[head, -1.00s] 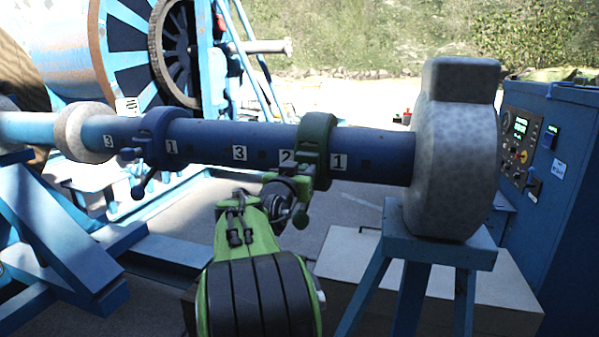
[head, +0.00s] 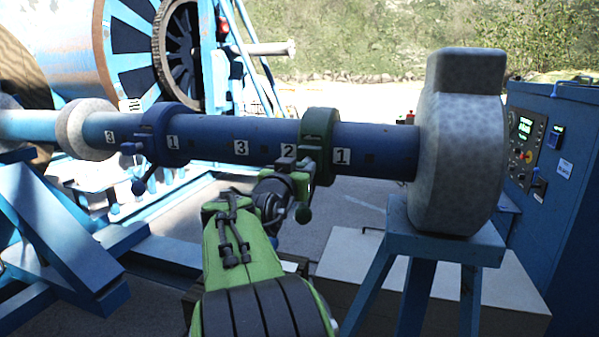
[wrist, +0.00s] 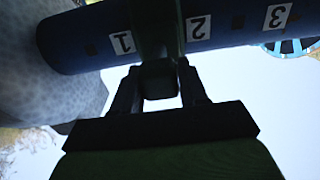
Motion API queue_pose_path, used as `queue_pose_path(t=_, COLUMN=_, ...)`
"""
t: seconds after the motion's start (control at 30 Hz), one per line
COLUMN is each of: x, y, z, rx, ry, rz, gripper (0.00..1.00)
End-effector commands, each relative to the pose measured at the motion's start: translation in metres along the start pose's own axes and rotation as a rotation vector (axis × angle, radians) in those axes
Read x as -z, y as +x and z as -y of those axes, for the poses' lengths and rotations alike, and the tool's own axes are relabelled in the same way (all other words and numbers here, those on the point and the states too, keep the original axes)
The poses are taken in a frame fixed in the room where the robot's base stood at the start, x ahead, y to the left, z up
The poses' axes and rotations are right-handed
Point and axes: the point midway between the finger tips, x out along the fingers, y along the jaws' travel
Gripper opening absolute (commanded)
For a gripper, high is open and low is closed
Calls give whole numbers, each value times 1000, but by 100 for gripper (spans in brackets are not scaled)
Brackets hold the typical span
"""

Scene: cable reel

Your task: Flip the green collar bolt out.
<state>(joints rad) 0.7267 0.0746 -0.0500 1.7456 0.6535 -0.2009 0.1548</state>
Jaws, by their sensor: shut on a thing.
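The green collar (head: 320,146) is clamped around the blue shaft (head: 375,150) between the labels 2 and 1. In the wrist view the green collar (wrist: 150,30) crosses the shaft at top centre. The green collar bolt (wrist: 158,82) shows there as a dark block below the shaft, between my two fingers. My gripper (wrist: 158,92) is shut on it, one finger on each side. In the head view my gripper (head: 287,172) is at the collar's near left side, partly hidden by my wrist.
A blue collar (head: 165,135) with its own handle sits farther left on the shaft. A large grey speckled block (head: 462,150) on a blue stand (head: 440,243) is at the shaft's right end. A blue control cabinet (head: 560,180) stands far right. Blue frame beams (head: 60,240) are lower left.

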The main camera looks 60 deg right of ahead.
Motion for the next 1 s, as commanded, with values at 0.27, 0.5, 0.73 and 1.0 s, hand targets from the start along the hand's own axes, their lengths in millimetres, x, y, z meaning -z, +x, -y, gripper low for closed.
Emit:
queue_pose_path(t=0.27, x=-1, y=0, z=1, rx=1, ry=-2, rz=5, gripper=64)
queue_pose_path(t=0.5, x=-2, y=-10, z=2, rx=4, ry=0, rz=3, gripper=64)
queue_pose_path(t=0.73, x=-4, y=-69, z=2, rx=9, ry=1, rz=2, gripper=64)
queue_pose_path(t=1.0, x=-3, y=-138, z=2, rx=7, ry=0, rz=3, gripper=64)
